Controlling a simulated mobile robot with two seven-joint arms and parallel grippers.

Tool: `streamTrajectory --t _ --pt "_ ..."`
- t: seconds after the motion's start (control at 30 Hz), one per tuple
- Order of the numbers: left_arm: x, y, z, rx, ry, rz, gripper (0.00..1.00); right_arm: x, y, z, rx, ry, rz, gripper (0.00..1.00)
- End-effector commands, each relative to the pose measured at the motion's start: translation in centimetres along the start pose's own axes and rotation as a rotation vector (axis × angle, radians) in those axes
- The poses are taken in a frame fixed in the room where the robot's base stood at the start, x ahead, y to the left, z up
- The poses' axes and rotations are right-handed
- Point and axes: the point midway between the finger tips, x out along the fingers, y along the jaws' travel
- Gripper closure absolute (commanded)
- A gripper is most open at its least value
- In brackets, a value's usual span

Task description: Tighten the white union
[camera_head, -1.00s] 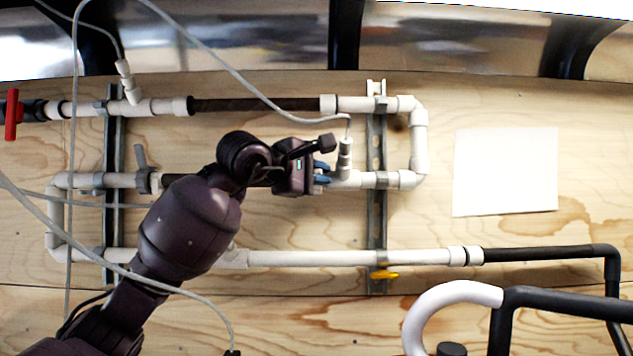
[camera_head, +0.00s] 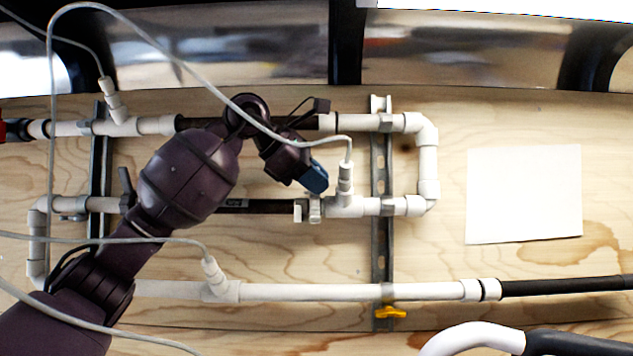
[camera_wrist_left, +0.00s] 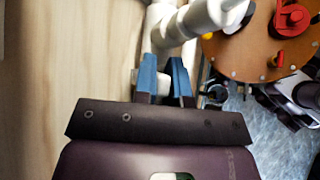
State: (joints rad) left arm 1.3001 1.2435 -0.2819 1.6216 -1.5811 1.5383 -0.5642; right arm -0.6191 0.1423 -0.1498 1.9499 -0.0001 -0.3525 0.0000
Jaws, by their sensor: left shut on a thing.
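The white union (camera_head: 315,208) sits on the middle pipe run, between the dark pipe (camera_head: 255,206) and a white tee (camera_head: 344,204). My left gripper (camera_head: 316,185) comes at it from above left, tilted, with its blue fingertips at the union's upper edge. In the left wrist view the two blue fingers (camera_wrist_left: 165,70) are close together beside the white pipework (camera_wrist_left: 190,22), with a small white part between them. The left gripper is shut on the union; the exact contact is partly hidden by the fingers. My right gripper is not in view.
A grey cable (camera_head: 250,115) loops in front of my arm to the sensor on the tee. Upper (camera_head: 370,122) and lower white pipes (camera_head: 330,292) run close by. A metal strut (camera_head: 382,250) stands right of the union. A white sheet (camera_head: 524,195) is on the wooden wall.

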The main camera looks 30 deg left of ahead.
Motion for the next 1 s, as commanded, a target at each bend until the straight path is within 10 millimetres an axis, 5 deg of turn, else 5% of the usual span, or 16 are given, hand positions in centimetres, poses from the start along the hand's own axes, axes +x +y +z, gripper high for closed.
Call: streamTrajectory --t 0.73,0.77,0.9,1.0 --pt "0.06 0.52 -0.01 -0.068 -0.002 -0.067 1.0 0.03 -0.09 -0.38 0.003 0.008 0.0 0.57" --pt "0.05 0.52 -0.01 -0.068 -0.002 -0.067 0.85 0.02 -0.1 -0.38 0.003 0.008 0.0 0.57" --pt "0.05 0.52 0.0 -0.067 -0.002 -0.066 0.63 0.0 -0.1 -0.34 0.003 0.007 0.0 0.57" --pt "0.05 0.52 0.0 -0.065 -0.001 -0.065 0.63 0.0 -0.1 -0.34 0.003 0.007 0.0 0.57"
